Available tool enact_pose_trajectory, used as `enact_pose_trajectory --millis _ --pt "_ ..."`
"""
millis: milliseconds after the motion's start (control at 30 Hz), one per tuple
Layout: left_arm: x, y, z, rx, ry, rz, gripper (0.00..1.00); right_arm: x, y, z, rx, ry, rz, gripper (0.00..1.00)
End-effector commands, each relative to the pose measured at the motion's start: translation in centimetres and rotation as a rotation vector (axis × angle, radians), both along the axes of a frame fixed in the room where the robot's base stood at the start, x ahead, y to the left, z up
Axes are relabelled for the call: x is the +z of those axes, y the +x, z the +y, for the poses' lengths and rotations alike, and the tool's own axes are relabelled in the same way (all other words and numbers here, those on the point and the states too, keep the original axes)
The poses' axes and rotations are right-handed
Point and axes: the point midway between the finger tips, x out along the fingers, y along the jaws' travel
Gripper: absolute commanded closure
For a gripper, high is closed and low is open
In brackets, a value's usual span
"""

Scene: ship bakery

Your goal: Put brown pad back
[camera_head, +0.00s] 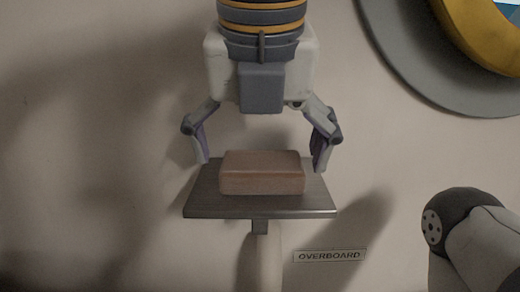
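The brown pad (262,173) is a reddish-brown block with rounded edges. It lies flat on a small dark grey shelf (250,207). My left gripper (261,163) points down over the shelf from the top of the picture. Its fingers are spread wide, one at each side of the pad. A gap shows between each finger and the pad, so the gripper is open and holds nothing. My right gripper is not in view; only a link of my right arm shows at the lower right.
The shelf stands out from a pale wall (100,120) on a light post (268,260). A sign reading "OVERBOARD" (330,255) is on the wall at the lower right of the shelf. A round window with a yellow rim (470,28) is at the top right.

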Motion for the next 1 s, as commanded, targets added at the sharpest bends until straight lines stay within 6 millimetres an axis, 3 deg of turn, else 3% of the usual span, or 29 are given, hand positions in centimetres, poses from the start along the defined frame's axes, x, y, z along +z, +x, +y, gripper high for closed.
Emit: enact_pose_trajectory --millis 233,500,700,1000 --pt "1.0 -0.3 -0.1 0.000 -0.002 -0.003 0.02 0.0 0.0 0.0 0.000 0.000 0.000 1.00" --pt "7.5 -3.0 -0.1 0.002 -0.002 -0.004 0.02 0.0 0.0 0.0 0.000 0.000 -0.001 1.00" --pt "10.6 -4.4 -0.1 0.001 0.000 -0.001 0.02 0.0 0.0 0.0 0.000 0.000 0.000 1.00" --pt "11.2 -4.6 0.0 0.000 0.001 0.001 0.02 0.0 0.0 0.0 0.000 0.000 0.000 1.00"
